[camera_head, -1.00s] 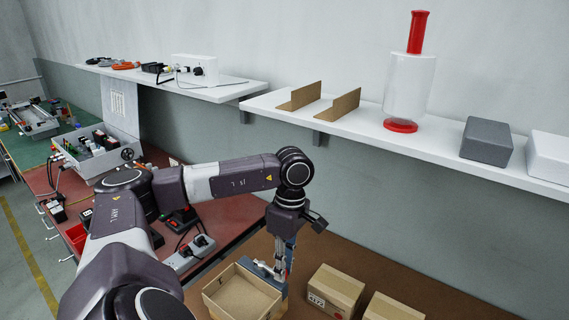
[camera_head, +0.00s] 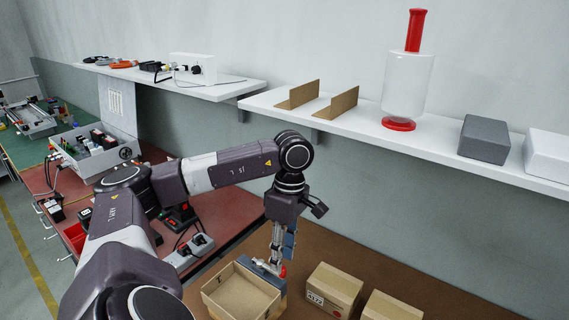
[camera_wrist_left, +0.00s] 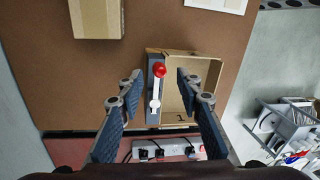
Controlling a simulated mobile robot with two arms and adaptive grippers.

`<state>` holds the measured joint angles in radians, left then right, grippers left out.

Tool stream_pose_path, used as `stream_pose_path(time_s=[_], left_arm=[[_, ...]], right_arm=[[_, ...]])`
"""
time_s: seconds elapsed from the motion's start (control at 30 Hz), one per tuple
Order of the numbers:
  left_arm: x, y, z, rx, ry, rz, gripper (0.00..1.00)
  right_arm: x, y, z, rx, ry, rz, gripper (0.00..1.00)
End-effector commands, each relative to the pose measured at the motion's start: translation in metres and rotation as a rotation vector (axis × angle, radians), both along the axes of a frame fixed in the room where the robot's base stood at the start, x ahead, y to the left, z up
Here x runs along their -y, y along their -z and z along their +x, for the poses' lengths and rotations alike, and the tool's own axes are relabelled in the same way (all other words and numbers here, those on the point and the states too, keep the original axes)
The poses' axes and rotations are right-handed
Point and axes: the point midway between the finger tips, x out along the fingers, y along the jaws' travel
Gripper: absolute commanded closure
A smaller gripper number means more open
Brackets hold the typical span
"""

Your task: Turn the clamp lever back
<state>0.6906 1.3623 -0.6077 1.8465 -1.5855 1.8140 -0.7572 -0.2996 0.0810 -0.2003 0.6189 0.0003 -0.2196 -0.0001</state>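The clamp lever shows in the left wrist view as a pale metal arm (camera_wrist_left: 155,97) with a red knob (camera_wrist_left: 160,70) at its upper end. It lies along a grey-blue bar at the left side of an open cardboard box (camera_wrist_left: 207,67). In the head view the red knob (camera_head: 283,271) shows at the far right corner of the box (camera_head: 222,302). My left gripper (camera_wrist_left: 158,78) is open and empty, pointing down above the lever, with one finger on each side of it and apart from it. In the head view the left gripper (camera_head: 279,250) hangs over that corner. My right gripper is not in view.
Two closed cartons, one nearer (camera_head: 334,288) and one to its right (camera_head: 391,305), stand right of the box on the brown surface. A white shelf (camera_head: 350,131) runs along the wall above. A power strip (camera_head: 190,251) lies left of the box.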

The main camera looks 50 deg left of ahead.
Motion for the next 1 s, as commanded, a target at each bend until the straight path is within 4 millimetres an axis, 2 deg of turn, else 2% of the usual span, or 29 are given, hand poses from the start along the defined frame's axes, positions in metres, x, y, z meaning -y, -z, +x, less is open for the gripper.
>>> stream_pose_path(time_s=[0.17, 0.3, 0.7, 1.0], left_arm=[[-0.002, -0.045, 0.009, 0.01, -0.001, -0.002, 0.67], [-0.004, -0.066, 0.011, 0.007, -0.002, -0.001, 0.67], [-0.005, -0.085, 0.013, 0.003, 0.0, 0.0, 0.67], [-0.006, -0.088, 0.013, 0.001, -0.001, 0.001, 0.67]], right_arm=[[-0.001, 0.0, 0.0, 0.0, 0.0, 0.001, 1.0], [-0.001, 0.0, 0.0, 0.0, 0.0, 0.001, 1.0], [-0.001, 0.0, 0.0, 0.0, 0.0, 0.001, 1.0], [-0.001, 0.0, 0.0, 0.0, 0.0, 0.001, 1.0]])
